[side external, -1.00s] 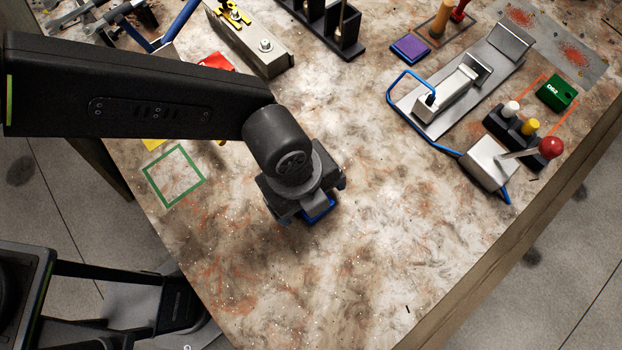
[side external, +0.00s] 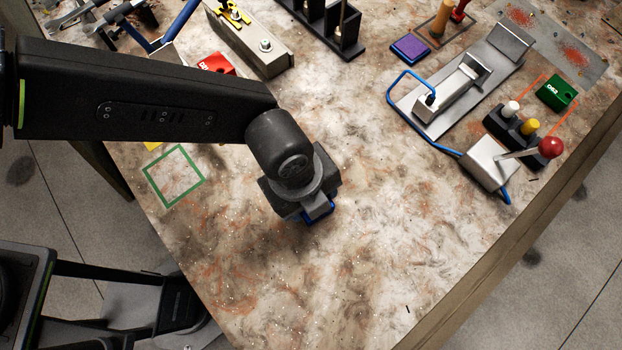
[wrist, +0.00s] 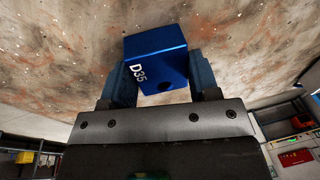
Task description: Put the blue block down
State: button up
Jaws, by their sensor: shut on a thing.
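The blue block (wrist: 158,52), marked D35, sits between the two fingers of my gripper (wrist: 160,80) in the wrist view. The fingers are shut on its sides. In the side view my gripper (side external: 318,212) points down over the middle of the bench, and only a blue edge of the block (side external: 321,216) shows beneath it. The gripper hides most of the block there. I cannot tell whether the block touches the bench top (side external: 290,290).
A green square outline (side external: 174,177) lies left of my gripper. A red block (side external: 216,63) sits behind my arm. The front bench area is clear.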

jog(key=shift+c, duration=0.5)
jog(key=shift+r, duration=0.45)
jog(key=r, duration=0.4)
jog(key=shift+w+a, duration=0.25)
jog(key=shift+w, duration=0.05)
jog(key=w+a+r, duration=0.7)
jog(key=a+r, duration=0.3)
jog(key=r, duration=0.1)
jog(key=w+a+n, duration=0.1)
jog(key=w+a, duration=0.7)
jog(key=a, duration=0.6)
jog(key=w+a, duration=0.3)
jog(key=a, duration=1.1)
jog(key=shift+n, duration=0.3)
notch_tip(320, 180, down, 12)
jog(key=shift+s+d+f, duration=0.1)
jog(key=shift+s, duration=0.05)
jog(key=shift+f, duration=1.7)
